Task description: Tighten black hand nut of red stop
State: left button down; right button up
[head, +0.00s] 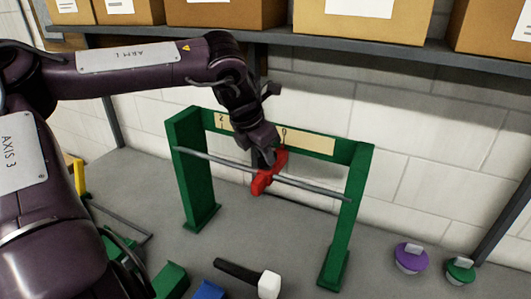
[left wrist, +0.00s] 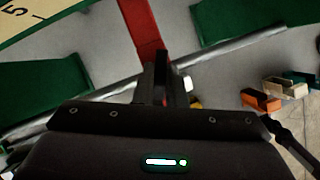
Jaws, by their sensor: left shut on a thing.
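The red stop (head: 262,184) sits on a thin grey rod (head: 312,188) that runs between the two posts of a green frame (head: 192,165). My left gripper (head: 263,158) reaches down from above and is shut at the stop's top. It is shut on the black hand nut, which the dark fingers almost wholly hide. In the left wrist view the red stop (left wrist: 143,28) extends up from just beyond my fingers (left wrist: 163,82), and the rod (left wrist: 235,50) passes diagonally behind them. My right gripper is not in view.
A pale scale plate (head: 308,142) spans the frame behind the stop. A white-headed mallet (head: 268,284) lies on the bench in front. Purple (head: 410,258) and green (head: 460,270) round items stand at right. A shelf with boxes (head: 362,20) hangs above.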

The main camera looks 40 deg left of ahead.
pick_arm(q)
jog(key=m, duration=0.2)
jog(key=m+h, duration=0.1)
jog(key=shift+w+a+r+m+p, duration=0.1)
jog(key=shift+a+m+p, duration=0.05)
jog(key=shift+m+p, duration=0.25)
jog(key=m+g+h, duration=0.1)
jog(key=m, duration=0.2)
jog(key=shift+m+p, duration=0.3)
jog(key=shift+p, duration=0.05)
jog(key=m+g+h, duration=0.1)
jog(key=m, duration=0.1)
jog(key=m+g, duration=0.1)
jog(key=m, duration=0.2)
jog(key=shift+w+a+h, duration=0.1)
jog(key=shift+w+h, duration=0.05)
jog(key=shift+h, duration=0.25)
jog(key=shift+m, duration=0.4)
jog(key=c, duration=1.5)
grip_release()
